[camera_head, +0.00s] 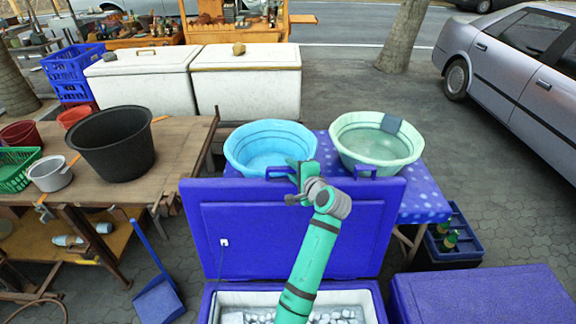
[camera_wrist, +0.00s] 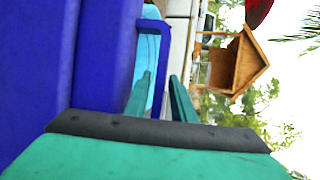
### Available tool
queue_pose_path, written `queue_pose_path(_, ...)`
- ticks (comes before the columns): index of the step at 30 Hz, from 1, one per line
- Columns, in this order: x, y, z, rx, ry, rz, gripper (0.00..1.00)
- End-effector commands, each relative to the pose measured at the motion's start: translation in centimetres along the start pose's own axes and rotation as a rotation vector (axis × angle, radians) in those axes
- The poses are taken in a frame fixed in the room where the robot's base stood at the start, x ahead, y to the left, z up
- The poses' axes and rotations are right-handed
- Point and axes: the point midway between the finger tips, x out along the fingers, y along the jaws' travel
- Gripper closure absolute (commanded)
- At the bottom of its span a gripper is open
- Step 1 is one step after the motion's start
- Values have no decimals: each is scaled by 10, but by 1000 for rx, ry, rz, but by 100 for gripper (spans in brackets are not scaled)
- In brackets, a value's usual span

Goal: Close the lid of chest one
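An open blue chest (camera_head: 371,300) stands at the bottom middle of the head view, with ice inside. Its blue lid (camera_head: 345,240) stands upright, with two loop handles along the top edge. My gripper (camera_head: 299,168) is at the left handle (camera_head: 280,169) of the lid. In the wrist view my gripper (camera_wrist: 160,88) is open, its two green fingers apart. The lid (camera_wrist: 100,50) fills the left side there, and the bar of the handle (camera_wrist: 162,62) runs between the fingers. I cannot tell whether they touch it. My arm hides part of the lid and the ice.
A second blue chest (camera_head: 480,298) is shut at the bottom right. A blue basin (camera_head: 270,145) and a pale green basin (camera_head: 375,150) stand on a dotted table (camera_head: 425,203) behind the lid. A wooden table (camera_head: 95,195) with a black tub (camera_head: 112,145) is at left.

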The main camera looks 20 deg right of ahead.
Motion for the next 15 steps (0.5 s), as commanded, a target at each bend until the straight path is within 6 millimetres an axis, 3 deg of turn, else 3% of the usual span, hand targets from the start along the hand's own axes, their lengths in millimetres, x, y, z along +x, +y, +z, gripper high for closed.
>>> queue_pose_path(7,28,0,3,-1,-3,0,77)
queue_pose_path(15,34,0,4,-2,-3,0,77)
